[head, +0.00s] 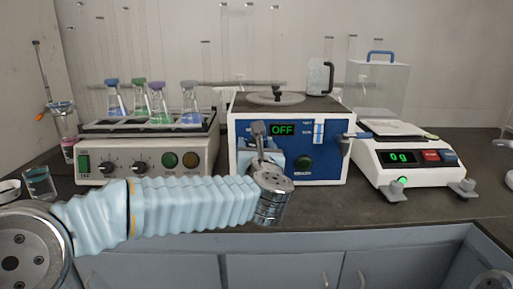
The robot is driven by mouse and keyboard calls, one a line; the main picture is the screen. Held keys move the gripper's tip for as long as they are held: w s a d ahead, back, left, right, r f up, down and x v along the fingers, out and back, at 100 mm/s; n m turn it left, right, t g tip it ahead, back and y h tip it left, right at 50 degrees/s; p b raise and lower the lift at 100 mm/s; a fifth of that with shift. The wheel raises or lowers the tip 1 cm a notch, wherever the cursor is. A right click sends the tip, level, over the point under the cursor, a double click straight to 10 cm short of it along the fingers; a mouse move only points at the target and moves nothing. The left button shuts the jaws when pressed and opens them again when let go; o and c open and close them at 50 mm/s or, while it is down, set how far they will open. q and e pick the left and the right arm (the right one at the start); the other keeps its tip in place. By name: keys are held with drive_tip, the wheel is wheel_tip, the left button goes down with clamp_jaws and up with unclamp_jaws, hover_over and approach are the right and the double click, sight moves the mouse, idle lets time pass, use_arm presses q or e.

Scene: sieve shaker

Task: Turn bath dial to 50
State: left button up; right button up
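The bath (333,133) is a white box with a blue front panel, standing at the middle of the bench. Its display (283,129) reads OFF in green. A round dark green dial (303,163) sits low on the panel, right of my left gripper. My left gripper (262,140) is in front of the panel's left part, beside the dial, and covers some of the panel below the display. Whether it touches the panel, and whether its fingers are open or shut, I cannot tell. My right gripper is not in view.
A shaker (90,166) with several flasks of colored liquid stands left of the bath. A balance (420,175) reading 0 g stands to the right. A small beaker (40,183) is at the far left. The bench front (400,212) right of my arm is clear.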

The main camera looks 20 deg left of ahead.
use_arm(q)
drive_tip(key=c, duration=1)
drive_tip(key=shift+f+m+t+b, duration=0.15)
drive_tip(key=shift+m+b, duration=0.8)
drive_tip(key=shift+m, duration=1.55)
drive_tip(key=shift+m+t+b, duration=0.15)
drive_tip(key=shift+m+b, duration=0.75)
drive_tip(key=shift+m, duration=1.6)
drive_tip(key=o, duration=1)
